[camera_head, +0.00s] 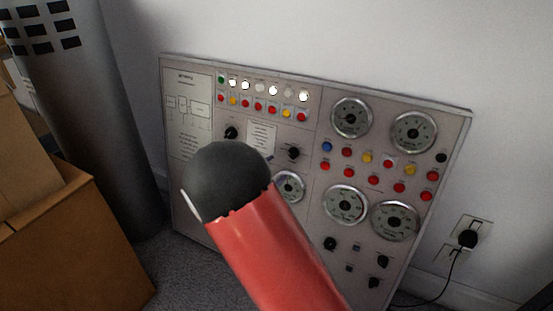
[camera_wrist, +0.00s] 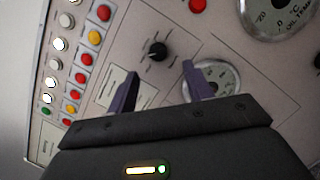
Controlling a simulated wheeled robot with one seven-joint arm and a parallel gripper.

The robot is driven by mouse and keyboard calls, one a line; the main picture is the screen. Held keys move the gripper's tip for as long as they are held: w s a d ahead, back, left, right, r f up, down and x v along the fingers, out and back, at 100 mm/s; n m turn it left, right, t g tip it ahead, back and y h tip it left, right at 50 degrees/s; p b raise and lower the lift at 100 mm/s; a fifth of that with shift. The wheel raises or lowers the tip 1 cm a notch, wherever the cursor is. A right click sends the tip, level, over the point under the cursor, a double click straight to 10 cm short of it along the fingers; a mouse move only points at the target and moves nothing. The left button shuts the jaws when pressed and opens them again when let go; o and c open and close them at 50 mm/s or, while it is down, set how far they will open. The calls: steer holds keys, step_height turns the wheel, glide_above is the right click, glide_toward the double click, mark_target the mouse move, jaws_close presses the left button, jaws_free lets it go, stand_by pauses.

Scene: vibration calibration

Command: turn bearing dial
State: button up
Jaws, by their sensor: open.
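A grey control panel (camera_head: 180,195) leans against the wall with several black knobs and dial gauges. One black knob (camera_wrist: 158,50) is ahead of my gripper (camera_wrist: 159,74) in the wrist view, just beyond the gap between the two dark purple fingers. I take it to be the same knob (camera_head: 293,152) that shows right of my arm's dark end in the head view. The fingers are apart, with nothing between them. Labels are too small to tell which knob is the bearing dial. My arm hides part of the panel's middle, and most of the gripper is hidden in the head view.
A round gauge (camera_wrist: 215,76) lies behind the right finger. Rows of coloured buttons and lamps (camera_head: 258,105) run along the panel's top left. Cardboard boxes (camera_head: 75,245) and a grey cylinder (camera_head: 105,110) stand at left. A plug with a cord (camera_head: 467,239) is at right.

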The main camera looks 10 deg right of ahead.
mark_target(290, 156)
steer(key=x, duration=0.7)
steer(key=shift+w+p, duration=0.35)
steer(key=shift+w, duration=0.1)
steer(key=c, duration=1)
steer(key=shift+o, duration=0.2)
steer(key=shift+f, duration=0.1)
